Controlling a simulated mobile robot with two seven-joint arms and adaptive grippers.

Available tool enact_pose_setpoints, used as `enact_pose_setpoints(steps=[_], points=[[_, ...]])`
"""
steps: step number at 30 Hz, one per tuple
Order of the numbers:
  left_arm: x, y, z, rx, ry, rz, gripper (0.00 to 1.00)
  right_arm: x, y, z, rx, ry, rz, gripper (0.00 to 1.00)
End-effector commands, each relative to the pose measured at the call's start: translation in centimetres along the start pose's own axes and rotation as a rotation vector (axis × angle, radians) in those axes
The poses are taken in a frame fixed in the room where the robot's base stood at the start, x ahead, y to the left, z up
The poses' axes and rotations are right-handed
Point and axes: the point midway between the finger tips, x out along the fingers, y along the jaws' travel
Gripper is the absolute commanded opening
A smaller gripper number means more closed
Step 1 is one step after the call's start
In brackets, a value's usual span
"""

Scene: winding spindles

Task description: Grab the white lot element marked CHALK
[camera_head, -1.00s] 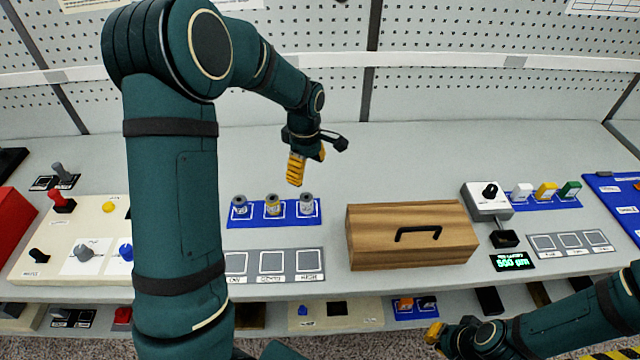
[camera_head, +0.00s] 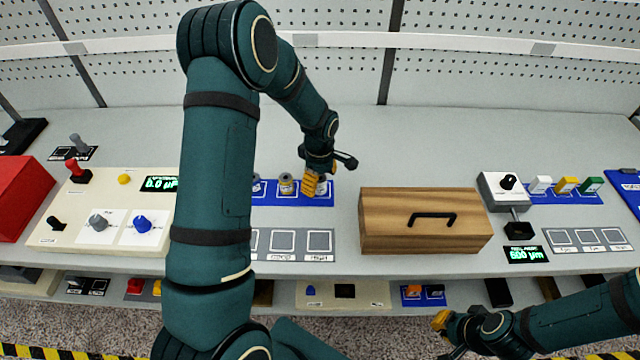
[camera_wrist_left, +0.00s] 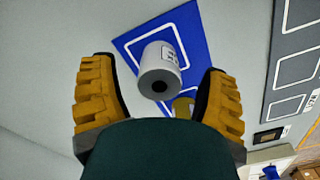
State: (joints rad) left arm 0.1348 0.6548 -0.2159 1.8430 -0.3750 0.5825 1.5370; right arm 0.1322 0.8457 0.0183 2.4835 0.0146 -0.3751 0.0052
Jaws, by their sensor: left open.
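A white-grey cylinder (camera_wrist_left: 160,72) with a dark hole in its end stands on the blue mat in the left wrist view. A label shows on its side, too small to read in full. In the head view this cylinder (camera_head: 322,187) is at the right end of the row, partly behind my left gripper (camera_head: 312,184). My left gripper is open, its yellow fingers on either side of the cylinder and apart from it in the wrist view (camera_wrist_left: 158,75). My right gripper (camera_head: 441,320) is low at the right; its finger opening is unclear.
A yellow-marked cylinder (camera_head: 286,184) stands left of it on the blue mat (camera_head: 300,201); a further one is mostly hidden by my arm. A grey marked tray (camera_head: 318,241) lies in front. A wooden box (camera_head: 425,222) stands close on the right. The counter behind is clear.

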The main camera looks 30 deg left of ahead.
Motion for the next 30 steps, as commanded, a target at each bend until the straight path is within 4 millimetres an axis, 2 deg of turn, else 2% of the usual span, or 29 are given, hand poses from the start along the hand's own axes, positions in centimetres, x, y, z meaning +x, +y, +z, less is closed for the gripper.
enact_pose_setpoints(steps=[1, 4, 12, 13, 19, 30], points=[[0.8, 0.0, 0.0, -0.001, 0.000, -0.003, 0.75, 0.1, 0.0, 0.0, 0.000, 0.000, 0.000, 0.00], [1.6, 0.1, 0.0, -0.002, 0.000, 0.000, 0.75, 0.1, 0.0, 0.0, 0.000, 0.000, 0.000, 0.00], [1.9, 0.1, 0.0, -0.001, 0.000, 0.001, 0.75, 0.1, 0.0, 0.0, 0.000, 0.000, 0.000, 0.00], [1.9, 0.1, 0.0, -0.001, 0.000, 0.001, 0.72, 0.1, 0.0, 0.0, 0.000, 0.000, 0.000, 0.00], [1.9, 0.1, 0.0, -0.001, 0.000, 0.001, 0.02, 0.1, 0.0, 0.0, 0.000, 0.000, 0.000, 0.00], [1.9, 0.1, 0.0, -0.001, 0.000, 0.000, 0.00, 0.1, 0.0, 0.0, 0.000, 0.000, 0.000, 0.00]])
